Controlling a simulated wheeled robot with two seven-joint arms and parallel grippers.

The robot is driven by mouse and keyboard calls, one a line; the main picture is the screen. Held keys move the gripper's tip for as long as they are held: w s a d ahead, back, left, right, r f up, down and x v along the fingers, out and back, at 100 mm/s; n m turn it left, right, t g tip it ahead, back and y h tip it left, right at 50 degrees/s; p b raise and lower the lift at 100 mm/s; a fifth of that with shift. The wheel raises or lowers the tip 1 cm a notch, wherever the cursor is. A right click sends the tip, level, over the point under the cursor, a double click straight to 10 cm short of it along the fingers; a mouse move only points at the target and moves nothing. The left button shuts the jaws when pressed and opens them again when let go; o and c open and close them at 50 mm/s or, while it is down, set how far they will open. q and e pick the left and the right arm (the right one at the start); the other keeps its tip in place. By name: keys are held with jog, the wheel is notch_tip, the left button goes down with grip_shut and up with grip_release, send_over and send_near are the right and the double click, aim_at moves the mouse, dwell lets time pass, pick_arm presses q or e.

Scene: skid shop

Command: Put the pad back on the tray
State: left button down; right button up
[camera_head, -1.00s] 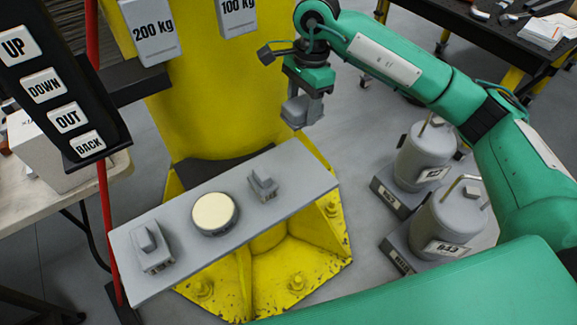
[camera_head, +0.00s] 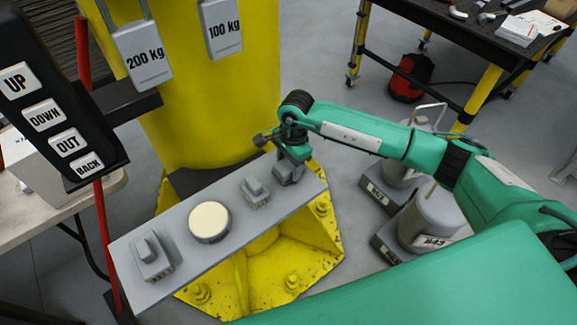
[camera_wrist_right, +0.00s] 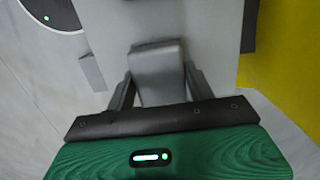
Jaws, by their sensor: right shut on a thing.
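The grey tray (camera_head: 190,262) is a long plate above the yellow base. On it are a stepped grey pad (camera_head: 150,258) at the left end, a round cream-topped disc (camera_head: 209,222), and another small grey pad (camera_head: 254,192). My right gripper (camera_head: 291,168) is shut on a grey pad (camera_head: 289,174) at the tray's right end. The held pad also shows between the fingers in the right wrist view (camera_wrist_right: 156,70). Whether it touches the tray is unclear. My left gripper is not in view.
A yellow column (camera_head: 225,90) with hanging 200 kg (camera_head: 143,53) and 100 kg (camera_head: 221,28) tags stands behind the tray. A button panel (camera_head: 55,110) is at the left. Grey canisters (camera_head: 430,218) stand on the floor at the right, near my right arm.

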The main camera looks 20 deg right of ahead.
jog(key=shift+f, duration=0.9)
jog(key=shift+f, duration=0.1)
jog(key=o, duration=0.9)
